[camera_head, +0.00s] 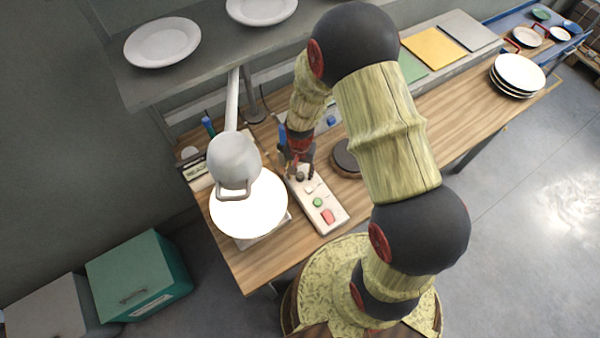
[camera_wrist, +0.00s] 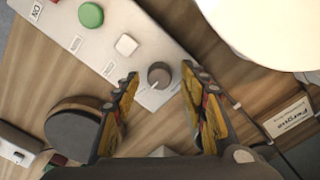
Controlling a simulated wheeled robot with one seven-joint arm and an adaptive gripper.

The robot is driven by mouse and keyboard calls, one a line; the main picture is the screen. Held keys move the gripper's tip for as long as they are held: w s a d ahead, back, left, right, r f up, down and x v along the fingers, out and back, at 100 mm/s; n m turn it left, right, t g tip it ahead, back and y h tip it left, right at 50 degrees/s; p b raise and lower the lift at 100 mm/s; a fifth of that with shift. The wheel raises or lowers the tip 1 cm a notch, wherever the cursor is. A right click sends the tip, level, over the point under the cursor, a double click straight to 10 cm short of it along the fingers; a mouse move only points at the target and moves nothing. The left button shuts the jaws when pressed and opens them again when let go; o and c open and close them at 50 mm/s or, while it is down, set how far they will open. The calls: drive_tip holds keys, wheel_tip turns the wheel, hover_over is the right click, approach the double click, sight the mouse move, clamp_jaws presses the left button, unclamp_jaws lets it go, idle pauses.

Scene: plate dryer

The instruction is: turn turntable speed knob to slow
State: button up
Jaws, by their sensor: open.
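The speed knob (camera_wrist: 159,75) is a small dark grey dial with a light pointer line, on a white control panel (camera_wrist: 142,19) in the wrist view. In the head view the panel (camera_head: 334,222) lies on the wooden table, and the knob (camera_head: 300,176) shows at its far end. My gripper (camera_wrist: 160,80) is open, with one finger on each side of the knob and a gap to each. It also shows in the head view (camera_head: 299,172), over the panel's far end. A dark round turntable (camera_wrist: 73,138) stands beside the panel.
The panel also carries a green button (camera_wrist: 91,14), a white square button (camera_wrist: 126,45) and a red one (camera_head: 328,216). A bright white plate (camera_head: 262,214) under a hair dryer (camera_head: 233,158) stands left of the panel. Stacked plates (camera_head: 518,72) are at the far right.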

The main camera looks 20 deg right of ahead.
drive_tip(key=shift+f, duration=0.35)
drive_tip(key=shift+c, duration=0.4)
clamp_jaws()
drive_tip(key=shift+n, duration=0.4)
drive_tip(key=n+b, duration=0.1)
drive_tip(key=n, duration=0.2)
drive_tip(key=shift+n, duration=0.3)
drive_tip(key=n, duration=0.4)
drive_tip(key=shift+n+b, duration=0.3)
drive_tip(key=shift+b, duration=0.1)
drive_tip(key=n, duration=0.4)
drive_tip(key=shift+n+b, duration=0.3)
drive_tip(key=shift+n, duration=2.2)
